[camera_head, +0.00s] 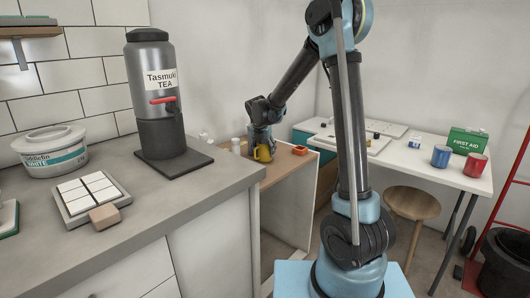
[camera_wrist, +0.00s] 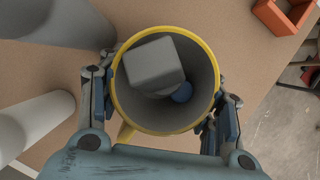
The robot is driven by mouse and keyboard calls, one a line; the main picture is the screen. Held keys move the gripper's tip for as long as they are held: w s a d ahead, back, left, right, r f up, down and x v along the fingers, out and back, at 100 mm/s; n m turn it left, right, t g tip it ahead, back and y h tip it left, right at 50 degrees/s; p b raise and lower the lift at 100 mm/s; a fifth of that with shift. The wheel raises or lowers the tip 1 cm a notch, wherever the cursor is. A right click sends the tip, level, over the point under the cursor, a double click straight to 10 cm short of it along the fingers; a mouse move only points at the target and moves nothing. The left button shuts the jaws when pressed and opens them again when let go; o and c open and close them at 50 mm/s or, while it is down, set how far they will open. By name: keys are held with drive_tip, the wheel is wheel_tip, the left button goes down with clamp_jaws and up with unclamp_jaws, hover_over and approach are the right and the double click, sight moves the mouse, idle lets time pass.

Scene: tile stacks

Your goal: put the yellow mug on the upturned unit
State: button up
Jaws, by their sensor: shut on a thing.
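The yellow mug (camera_head: 265,154) is at the brown top of the upturned unit (camera_head: 283,167), an open-fronted box with pale sides. My gripper (camera_head: 262,141) is shut on the mug from above. In the wrist view the yellow mug (camera_wrist: 119,92) shows its rim and grey inside, upright or nearly so, with a finger of my gripper (camera_wrist: 165,103) on each side. A grey block (camera_wrist: 153,63) and a small blue round thing (camera_wrist: 182,92) show within the rim. The mug's base is hidden in the wrist view; I cannot tell whether it touches the top.
An orange open box (camera_head: 299,150) sits right of the mug on the unit. A white cylinder (camera_head: 236,146) stands to its left. The grey counter (camera_head: 215,178) with the tea urn (camera_head: 155,90) is at left. A white table (camera_head: 455,178) with mugs is at right.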

drive_tip(key=o, duration=1)
drive_tip(key=shift+c, duration=0.2)
drive_tip(key=v, duration=1.2)
